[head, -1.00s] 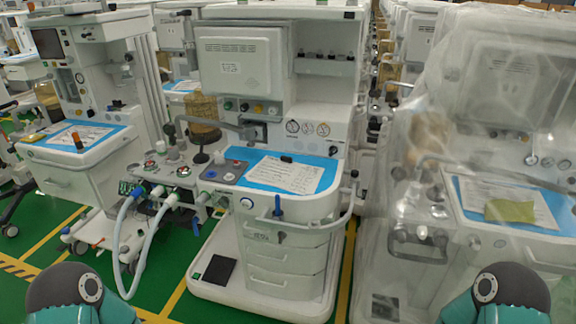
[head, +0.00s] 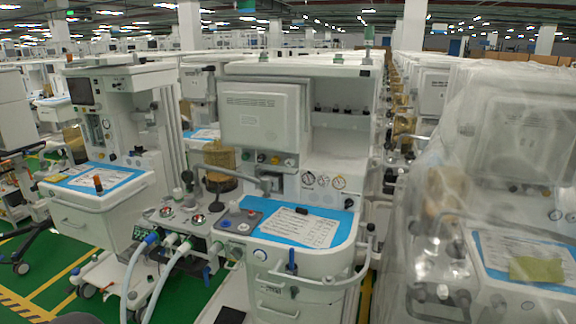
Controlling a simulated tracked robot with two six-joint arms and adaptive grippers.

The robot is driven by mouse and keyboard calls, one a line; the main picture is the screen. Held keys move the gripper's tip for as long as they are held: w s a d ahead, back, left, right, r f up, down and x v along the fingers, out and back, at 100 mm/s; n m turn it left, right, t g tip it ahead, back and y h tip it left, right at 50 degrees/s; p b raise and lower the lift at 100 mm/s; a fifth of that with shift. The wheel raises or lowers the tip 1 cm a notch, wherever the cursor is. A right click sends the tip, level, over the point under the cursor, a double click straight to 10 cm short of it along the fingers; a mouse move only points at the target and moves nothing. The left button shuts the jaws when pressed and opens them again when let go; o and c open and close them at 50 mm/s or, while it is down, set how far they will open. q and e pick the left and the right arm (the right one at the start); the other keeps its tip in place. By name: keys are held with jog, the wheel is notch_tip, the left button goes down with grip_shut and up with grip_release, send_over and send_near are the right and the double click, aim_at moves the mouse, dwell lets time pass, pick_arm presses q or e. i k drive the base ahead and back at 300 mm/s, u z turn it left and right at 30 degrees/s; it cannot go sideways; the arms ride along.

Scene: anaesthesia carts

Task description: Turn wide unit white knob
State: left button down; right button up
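The wide unit (head: 330,262), a white anaesthesia cart, stands in the middle of the head view with a blue-matted worktop. A small pale round knob (head: 243,227) shows at the left end of its worktop, beside a grey panel with coloured buttons. A round white dial-like part (head: 260,254) is on the front face below it. I cannot tell for sure which is the white knob. Neither of my grippers is in view, and nothing of mine touches the cart.
Corrugated hoses (head: 170,275) hang at the cart's front left. Another cart (head: 95,205) stands to the left, and a plastic-wrapped cart (head: 500,200) stands close on the right. Green floor (head: 60,262) with yellow lines is open at lower left. More carts fill the hall behind.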

aim_at(290, 161)
jog(key=u, duration=0.35)
jog(key=k, duration=1.05)
jog(key=u, duration=1.3)
jog(key=i, duration=1.4)
jog(key=z, duration=0.3)
jog(key=i, duration=1.1)
jog(key=z, duration=0.95)
jog(key=i, duration=0.4)
jog(key=z, duration=0.25)
jog(key=k, duration=0.95)
jog(key=z, duration=0.15)
jog(key=i, duration=0.55)
